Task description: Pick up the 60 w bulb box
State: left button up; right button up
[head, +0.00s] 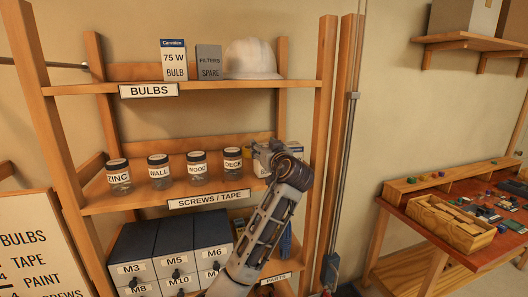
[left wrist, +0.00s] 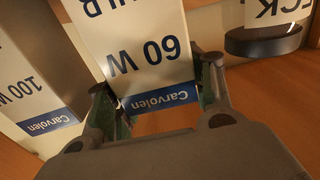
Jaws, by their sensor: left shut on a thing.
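The 60 W bulb box (left wrist: 140,50), white with a blue Carvolen band, sits between the two fingers of my left gripper (left wrist: 157,82) in the left wrist view. The fingers are shut on its sides, and its lettering appears upside down. In the head view my left gripper (head: 275,153) is at the right end of the middle shelf and hides most of what is there. I cannot tell whether the box touches the shelf. My right gripper is not in view.
A 100 W box (left wrist: 30,90) stands close beside the held box. The DECK jar (head: 233,159) is just left of my gripper, with the WOOD jar (head: 197,168) and others further left. The shelf's right post (head: 320,140) is close. A 75 W box (head: 174,62) stands above.

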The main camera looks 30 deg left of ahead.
pick_arm(q)
notch_tip(320, 180, up, 7)
jog(key=shift+f+b, duration=0.1)
jog(key=shift+b, duration=0.65)
jog(key=shift+r, duration=1.3)
